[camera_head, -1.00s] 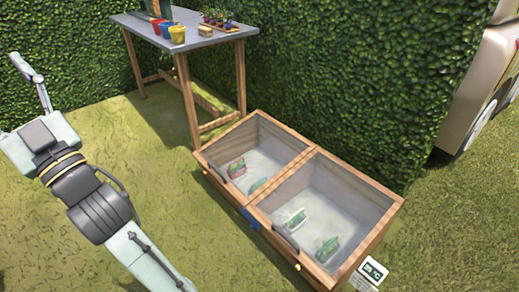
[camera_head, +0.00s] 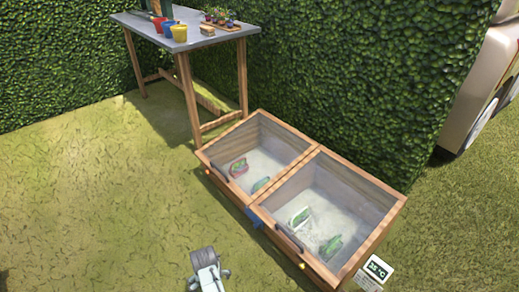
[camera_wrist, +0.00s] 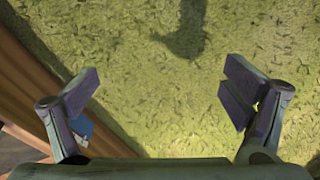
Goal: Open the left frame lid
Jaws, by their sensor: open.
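The wooden cold frame has two glazed lids side by side. The left frame lid (camera_head: 258,149) looks shut, with a dark handle (camera_head: 218,172) at its front edge. The right lid (camera_head: 325,200) also looks shut. My gripper (camera_wrist: 162,88) is open and empty in the wrist view, its fingers wide apart over grass. A wooden edge (camera_wrist: 35,75) runs along the left of that view, beside the left finger. The left handle is not seen there. In the head view only a grey part of my arm shows at the bottom, in front of the frame.
A blue piece (camera_head: 253,217) sits at the frame's front middle. A potting table (camera_head: 200,35) with coloured pots stands behind left. A hedge (camera_head: 330,80) closes the back. A temperature sign (camera_head: 377,270) is at the right corner. Grass in front and left is free.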

